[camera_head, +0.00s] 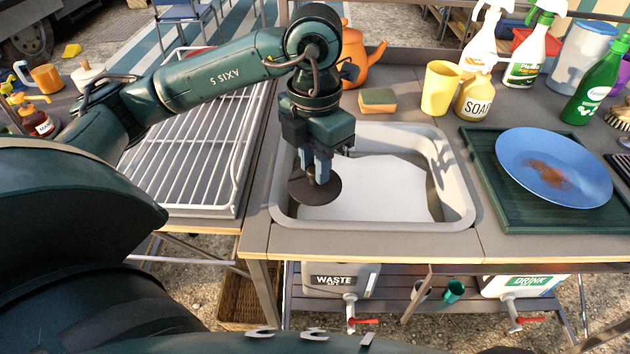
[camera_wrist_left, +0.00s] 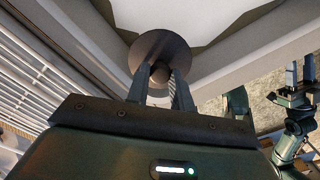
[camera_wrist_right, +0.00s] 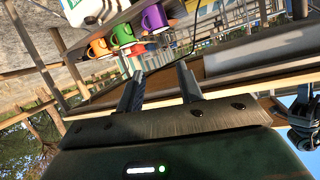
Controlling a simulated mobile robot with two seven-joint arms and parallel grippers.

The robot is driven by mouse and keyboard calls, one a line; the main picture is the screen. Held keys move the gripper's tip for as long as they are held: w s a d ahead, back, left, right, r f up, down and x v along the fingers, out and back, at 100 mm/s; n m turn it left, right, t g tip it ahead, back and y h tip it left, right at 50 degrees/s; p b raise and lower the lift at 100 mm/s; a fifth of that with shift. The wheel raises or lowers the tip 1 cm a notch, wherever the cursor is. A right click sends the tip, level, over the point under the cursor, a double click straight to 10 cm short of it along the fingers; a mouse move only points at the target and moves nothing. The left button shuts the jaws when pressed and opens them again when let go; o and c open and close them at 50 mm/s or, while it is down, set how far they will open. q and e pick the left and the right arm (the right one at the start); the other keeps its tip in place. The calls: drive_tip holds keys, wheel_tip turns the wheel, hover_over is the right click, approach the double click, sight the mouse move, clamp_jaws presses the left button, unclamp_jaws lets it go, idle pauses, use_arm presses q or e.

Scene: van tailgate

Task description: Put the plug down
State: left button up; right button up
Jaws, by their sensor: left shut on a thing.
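The plug (camera_head: 317,188) is a dark brown round disc with a small knob on top. My left gripper (camera_head: 318,172) points down and is shut on the knob, holding the plug over the left side of the sink (camera_head: 458,213). In the left wrist view the plug (camera_wrist_left: 160,50) sits between the two fingertips (camera_wrist_left: 160,76), near the sink's rim. I cannot tell how far it is above the sink's bottom. The sink holds a pale, flat white surface. My right gripper (camera_wrist_right: 160,85) shows only in the right wrist view, with its fingers apart and nothing between them.
A white wire rack (camera_head: 185,150) lies left of the sink. A sponge (camera_head: 378,100), a yellow cup (camera_head: 440,88) and a soap bottle (camera_head: 475,97) stand behind it. A green tray (camera_head: 490,190) with a blue plate (camera_head: 553,167) is on the right. Mugs (camera_wrist_right: 122,33) show in the right wrist view.

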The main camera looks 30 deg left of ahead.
use_arm(q)
wheel_tip(320, 180, up, 7)
drive_tip(key=shift+r+p, duration=0.1)
drive_tip(key=shift+p, duration=0.6)
drive_tip(key=shift+r, duration=0.6)
drive_tip(key=shift+r+p, duration=0.15)
drive_tip(key=shift+p, duration=0.15)
use_arm(e)
drive_tip(key=shift+w+a+g, duration=0.3)
drive_tip(key=shift+a+g, duration=0.1)
drive_tip(key=shift+a, duration=0.1)
